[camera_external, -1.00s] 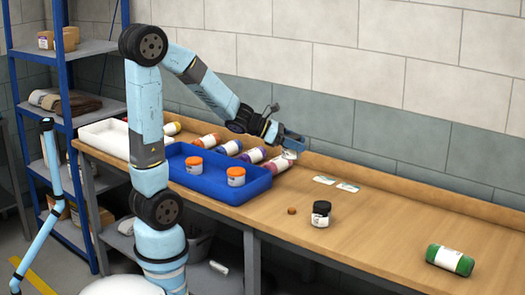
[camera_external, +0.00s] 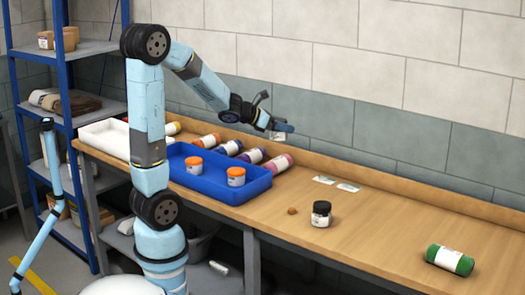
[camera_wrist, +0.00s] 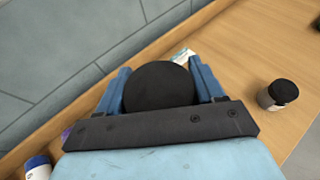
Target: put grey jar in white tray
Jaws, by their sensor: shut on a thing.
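The grey jar (camera_external: 277,136) is held above the bench behind the blue tray; in the external view only a small pale and grey part of it shows. In the wrist view its dark round lid (camera_wrist: 162,86) sits between the two blue fingers. My gripper (camera_external: 284,127) is shut on it, with a finger on each side in the wrist view (camera_wrist: 160,88). The white tray (camera_external: 96,143) stands at the far left of the bench, partly hidden by my arm, away from the gripper.
A blue tray (camera_external: 218,192) with two orange-lidded jars lies between. Several jars lie along the wall, including a pink one (camera_external: 278,164). A black-lidded jar (camera_external: 321,214), a small brown lid (camera_external: 292,211) and a green jar (camera_external: 450,260) are on the right.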

